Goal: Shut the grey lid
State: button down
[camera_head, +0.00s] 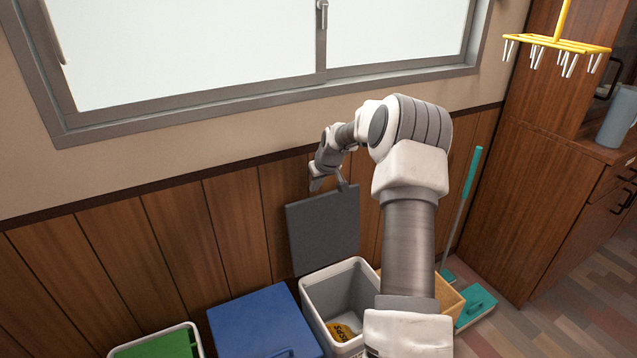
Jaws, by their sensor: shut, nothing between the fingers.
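The grey lid (323,232) stands open and upright, in front of the wood-panelled wall. It rises from the back of a light grey bin (310,304), whose mouth is uncovered. A yellow item with dark lettering (342,331) lies inside the bin. My gripper (328,185) is at the lid's top edge, close to the wall, and is shut with nothing held. I cannot tell whether it touches the lid. My arm hides the right part of the bin.
A blue lid (262,322) lies left of the bin, and a bin with a green inside (165,346) is further left. A tan box (447,295) and a teal dustpan (476,304) are on the right. A wooden cabinet (545,210) and yellow hanger (556,45) stand beyond.

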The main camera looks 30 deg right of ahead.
jog(key=shift+b+x, duration=0.3)
jog(key=shift+x, duration=1.5)
jog(key=shift+s, duration=0.1)
